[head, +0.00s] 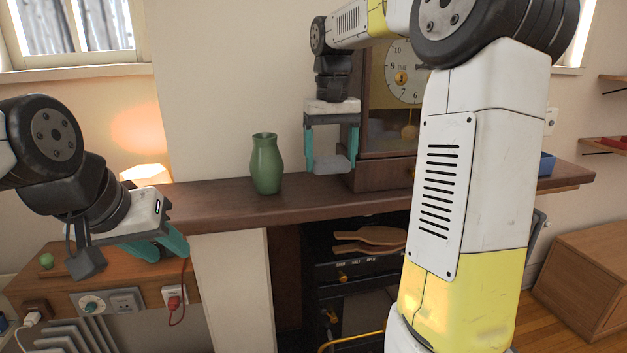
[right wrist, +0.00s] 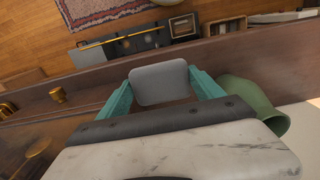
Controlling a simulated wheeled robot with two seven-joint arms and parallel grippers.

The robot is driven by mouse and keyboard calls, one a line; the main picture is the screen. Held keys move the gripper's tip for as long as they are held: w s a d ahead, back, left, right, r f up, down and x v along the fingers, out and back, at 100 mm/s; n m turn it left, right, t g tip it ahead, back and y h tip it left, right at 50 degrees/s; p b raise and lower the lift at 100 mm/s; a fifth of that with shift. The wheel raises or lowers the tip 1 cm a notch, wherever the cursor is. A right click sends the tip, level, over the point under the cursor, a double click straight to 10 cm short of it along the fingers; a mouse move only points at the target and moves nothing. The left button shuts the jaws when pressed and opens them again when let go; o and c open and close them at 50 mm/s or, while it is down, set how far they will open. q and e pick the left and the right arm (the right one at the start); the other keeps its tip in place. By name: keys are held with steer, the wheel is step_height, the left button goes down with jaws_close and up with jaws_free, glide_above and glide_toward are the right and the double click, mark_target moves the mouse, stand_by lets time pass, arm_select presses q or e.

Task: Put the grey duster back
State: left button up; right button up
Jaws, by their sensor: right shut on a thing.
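The grey duster (head: 332,167) is a small grey block with rounded corners. My right gripper (head: 332,160) is shut on it, with one teal finger at each side, and holds it close to the front of the clock, around the level of the wooden shelf (head: 225,205). The right wrist view shows the duster (right wrist: 160,84) between the same teal fingers (right wrist: 163,92). My left gripper (head: 168,250) hangs at the left by the low wooden unit; its fingers look apart with nothing between them.
A green vase (head: 266,164) stands on the shelf left of my right gripper. The pendulum clock (head: 395,115) stands just behind and right of it. A blue object (head: 546,164) lies at the shelf's right end. A lit lamp (head: 146,174) is at the left.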

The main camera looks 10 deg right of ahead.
mark_target(325, 192)
steer(key=w, duration=0.3)
steer(key=shift+a, duration=0.1)
steer(key=shift+w+f, duration=0.3)
steer(key=shift+f, duration=0.55)
step_height(325, 192, down, 4)
steer(key=shift+f, duration=0.25)
steer(key=shift+w+f, duration=0.2)
steer(key=shift+f, duration=0.2)
steer(key=o, duration=1.5)
steer(key=shift+f, duration=0.15)
